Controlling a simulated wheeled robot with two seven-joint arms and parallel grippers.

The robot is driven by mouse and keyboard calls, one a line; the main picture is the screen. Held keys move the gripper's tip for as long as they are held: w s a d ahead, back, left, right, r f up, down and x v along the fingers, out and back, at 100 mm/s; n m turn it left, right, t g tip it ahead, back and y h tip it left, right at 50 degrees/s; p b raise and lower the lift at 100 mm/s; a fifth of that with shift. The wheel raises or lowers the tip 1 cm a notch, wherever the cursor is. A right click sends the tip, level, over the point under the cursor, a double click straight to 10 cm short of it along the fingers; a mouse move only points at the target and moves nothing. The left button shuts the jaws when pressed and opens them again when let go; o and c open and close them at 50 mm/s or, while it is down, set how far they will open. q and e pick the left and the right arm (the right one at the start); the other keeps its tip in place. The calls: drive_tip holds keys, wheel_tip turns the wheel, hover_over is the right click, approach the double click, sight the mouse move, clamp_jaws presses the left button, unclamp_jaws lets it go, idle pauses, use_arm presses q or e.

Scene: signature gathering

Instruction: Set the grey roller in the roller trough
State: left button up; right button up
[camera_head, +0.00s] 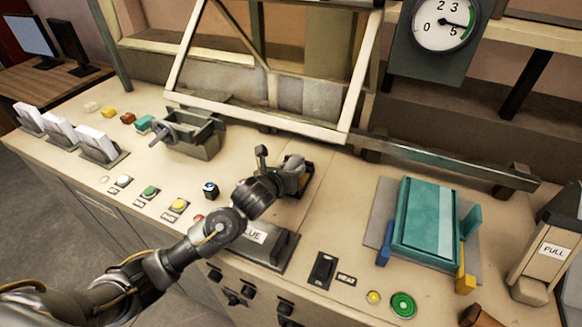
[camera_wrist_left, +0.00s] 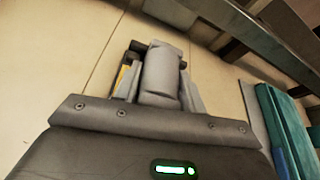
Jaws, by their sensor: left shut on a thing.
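My left gripper (camera_head: 286,172) reaches over the middle of the bench. In the left wrist view its fingers (camera_wrist_left: 160,92) are closed on a grey rounded piece (camera_wrist_left: 161,72), which looks like the grey roller. In the head view the roller is mostly hidden by my gripper. I cannot tell whether the roller touches the trough. My right gripper is not in view.
A grey box labelled GLUE (camera_head: 268,247) stands under my forearm. A teal press block (camera_head: 426,222) stands to the right. A sloped frame (camera_head: 265,120) rises behind my gripper. Bench is clear between gripper and teal block.

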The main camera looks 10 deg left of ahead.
use_arm(q)
drive_tip(key=shift+f, duration=0.15)
drive_tip(key=o, duration=1.1)
